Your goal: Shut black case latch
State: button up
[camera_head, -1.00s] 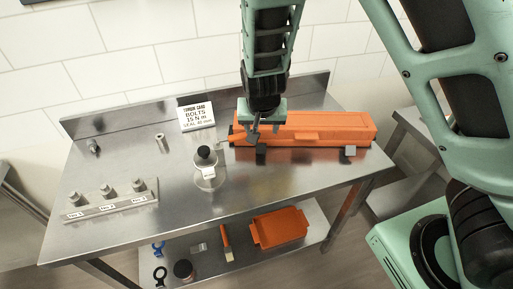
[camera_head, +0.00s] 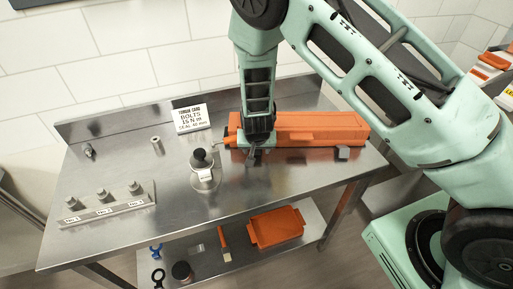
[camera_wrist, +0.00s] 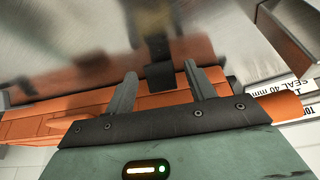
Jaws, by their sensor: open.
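The long orange case (camera_head: 315,128) lies shut along the back right of the steel bench. My gripper (camera_head: 254,152) is at the left part of its front side, with its fingers pointing down. In the wrist view my gripper (camera_wrist: 159,70) is open, and the black latch (camera_wrist: 160,77) shows between its two grey fingers, with no clear contact. The latch sticks out from the edge of the orange case (camera_wrist: 70,115). In the head view my gripper mostly hides this latch. A second, grey latch (camera_head: 342,153) sticks out from the case's front at the right.
A clear flask with a black stopper (camera_head: 202,165) stands just left of my gripper. A white torque card (camera_head: 194,117) stands behind it. A plate with several bolts (camera_head: 108,205) is at the left. An orange tray (camera_head: 276,227) lies on the lower shelf.

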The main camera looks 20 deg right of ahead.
jog(key=c, duration=1)
jog(key=shift+r, duration=0.1)
jog(key=shift+w+d+r+g+y+p, duration=0.1)
jog(key=shift+w+r+g+y+p, duration=0.15)
jog(key=shift+g+p, duration=0.3)
jog(key=shift+w+d+r+g+y+p, duration=0.15)
jog(key=shift+w+r+g+p, duration=0.15)
jog(key=shift+g, duration=0.35)
jog(key=g, duration=0.1)
jog(key=w+g, duration=0.1)
jog(key=shift+w+d+r+g+y+b, duration=0.2)
jog(key=shift+g+y+b, duration=0.15)
jog(key=shift+g+y, duration=0.05)
jog(key=shift+w+d+r+g+y+b, duration=0.15)
jog(key=shift+w+g+y+b, duration=0.2)
jog(key=shift+g, duration=0.25)
jog(key=shift+w+r+g+y+b, duration=0.1)
jog(key=shift+w+g+y+b, duration=0.1)
jog(key=shift+g+b, duration=0.35)
jog(key=shift+r, duration=0.1)
